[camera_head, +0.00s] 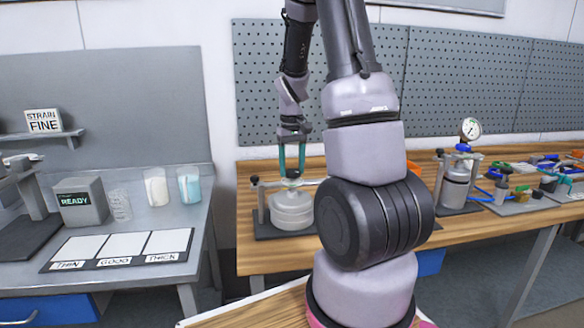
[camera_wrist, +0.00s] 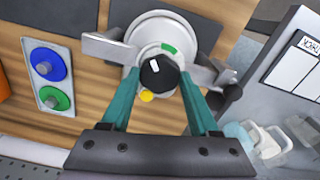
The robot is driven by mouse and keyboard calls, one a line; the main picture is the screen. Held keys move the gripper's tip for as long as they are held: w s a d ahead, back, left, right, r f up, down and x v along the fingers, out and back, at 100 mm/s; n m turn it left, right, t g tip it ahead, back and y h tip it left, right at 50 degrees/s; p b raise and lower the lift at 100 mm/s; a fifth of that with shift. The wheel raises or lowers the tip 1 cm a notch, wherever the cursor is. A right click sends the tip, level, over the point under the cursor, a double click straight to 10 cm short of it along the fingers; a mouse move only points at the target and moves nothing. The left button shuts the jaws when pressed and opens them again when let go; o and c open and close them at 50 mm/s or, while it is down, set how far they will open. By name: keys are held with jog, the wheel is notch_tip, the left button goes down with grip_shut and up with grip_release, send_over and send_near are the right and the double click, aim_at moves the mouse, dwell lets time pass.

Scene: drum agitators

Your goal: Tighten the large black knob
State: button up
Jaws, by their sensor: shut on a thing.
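The black knob (camera_wrist: 160,74) with a white pointer mark sits on top of a white round vessel (camera_wrist: 150,32), which also shows in the head view (camera_head: 291,211). My gripper (camera_wrist: 160,77) reaches down over the vessel with its teal fingers on either side of the knob, shut on it. A green segment (camera_wrist: 169,48) lies on the ring beside the knob. A small yellow part (camera_wrist: 147,96) is close to it.
A grey clamp bar (camera_wrist: 107,47) crosses the vessel, with a smaller dark knob (camera_wrist: 224,97) at one end. Blue (camera_wrist: 47,64) and green (camera_wrist: 54,97) buttons sit on a nearby panel. A gauge vessel (camera_head: 456,184) stands right; beakers (camera_head: 189,184) stand on the left bench.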

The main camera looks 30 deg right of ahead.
aim_at(292, 171)
jog(key=m, duration=0.4)
jog(key=shift+m, duration=0.3)
jog(key=shift+d+m, duration=0.1)
jog(key=shift+m, duration=1.8)
jog(key=shift+r, duration=0.1)
jog(key=o, duration=1.4)
notch_tip(292, 171, up, 11)
jog(key=shift+f, duration=0.15)
